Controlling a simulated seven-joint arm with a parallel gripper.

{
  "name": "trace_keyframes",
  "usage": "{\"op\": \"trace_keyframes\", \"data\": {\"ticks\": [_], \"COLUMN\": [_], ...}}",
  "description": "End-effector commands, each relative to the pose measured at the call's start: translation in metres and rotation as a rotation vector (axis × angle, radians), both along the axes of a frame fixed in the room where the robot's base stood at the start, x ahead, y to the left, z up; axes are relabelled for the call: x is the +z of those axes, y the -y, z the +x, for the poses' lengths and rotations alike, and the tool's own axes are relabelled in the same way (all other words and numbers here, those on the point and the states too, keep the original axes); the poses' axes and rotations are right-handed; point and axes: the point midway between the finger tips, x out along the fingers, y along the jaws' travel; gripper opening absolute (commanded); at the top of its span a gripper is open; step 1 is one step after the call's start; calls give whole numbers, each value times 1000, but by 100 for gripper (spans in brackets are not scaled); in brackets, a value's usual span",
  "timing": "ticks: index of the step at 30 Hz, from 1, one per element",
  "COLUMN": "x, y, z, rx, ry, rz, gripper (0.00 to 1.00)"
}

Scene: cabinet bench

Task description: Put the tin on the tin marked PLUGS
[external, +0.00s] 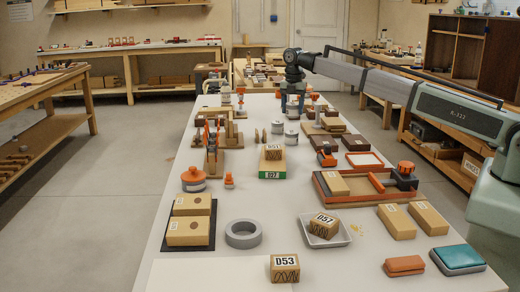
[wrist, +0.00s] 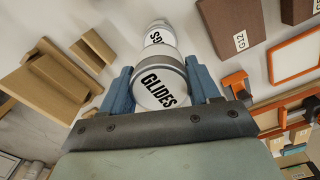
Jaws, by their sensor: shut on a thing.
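My gripper (wrist: 163,88) has its blue fingers shut on a pale tin with a grey rim, marked GLIDES (wrist: 158,92). In the external view my gripper (external: 292,104) is far down the bench with the held tin (external: 292,112) between its fingers. Whether that tin touches the bench is unclear. Another pale tin (wrist: 157,40) shows just beyond it in the wrist view, its label partly hidden. I cannot read PLUGS on any tin.
Wooden blocks (wrist: 92,50) lie left in the wrist view. A brown box marked G12 (wrist: 226,30) and an orange-framed tray (wrist: 296,58) lie right. A wooden stand (external: 214,150) is left on the bench; a block on a green box (external: 272,167) is nearer.

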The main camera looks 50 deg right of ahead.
Motion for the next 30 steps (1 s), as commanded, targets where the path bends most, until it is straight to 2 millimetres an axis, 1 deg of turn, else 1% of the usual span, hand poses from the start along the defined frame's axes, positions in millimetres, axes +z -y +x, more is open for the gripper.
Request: {"op": "trace_keyframes", "data": {"ticks": [1, 3, 10, 16, 18, 29, 30], "x": [-9, -19, -36, -60, -64, -67, -68], "y": [0, 0, 0, 0, 0, 0, 0], "z": [-1, -1, 0, -1, 0, 0, 0], "rx": [0, -1, -1, -2, -2, -2, -2], "ry": [-2, -1, 0, -1, 0, 1, 1], "rz": [0, 0, 0, 0, 0, 0, 0], "gripper": [28, 28, 28, 28, 28, 28, 62]}}
